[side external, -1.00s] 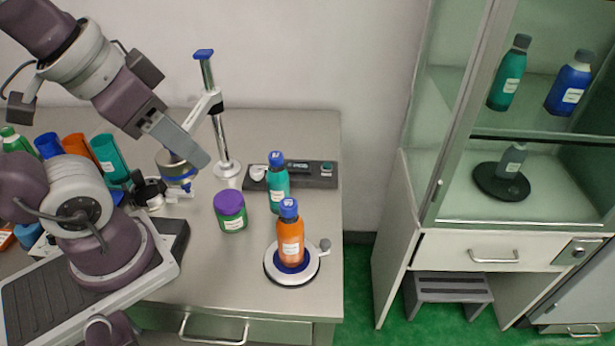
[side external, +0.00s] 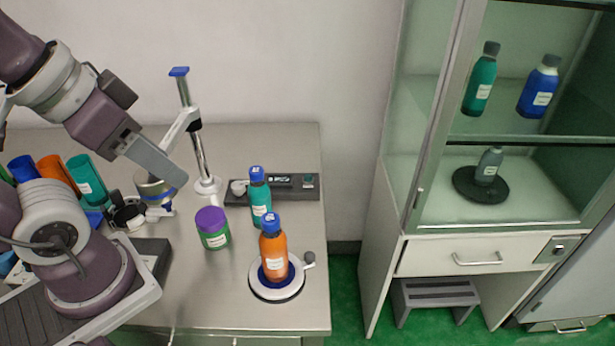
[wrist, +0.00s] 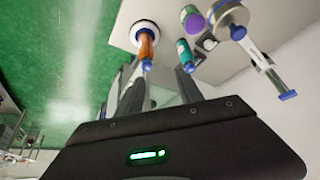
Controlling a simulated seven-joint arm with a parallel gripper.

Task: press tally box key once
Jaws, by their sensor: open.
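The tally box (side external: 292,187) is a low dark box at the back right of the steel table, with a small display.
A teal bottle (side external: 261,200) and a purple-lidded jar (side external: 213,231) stand near the box. An orange bottle (side external: 273,252) stands on a round white base (side external: 291,288). A chrome stand (side external: 199,150) rises close to my gripper. A glass cabinet (side external: 408,160) is at right.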

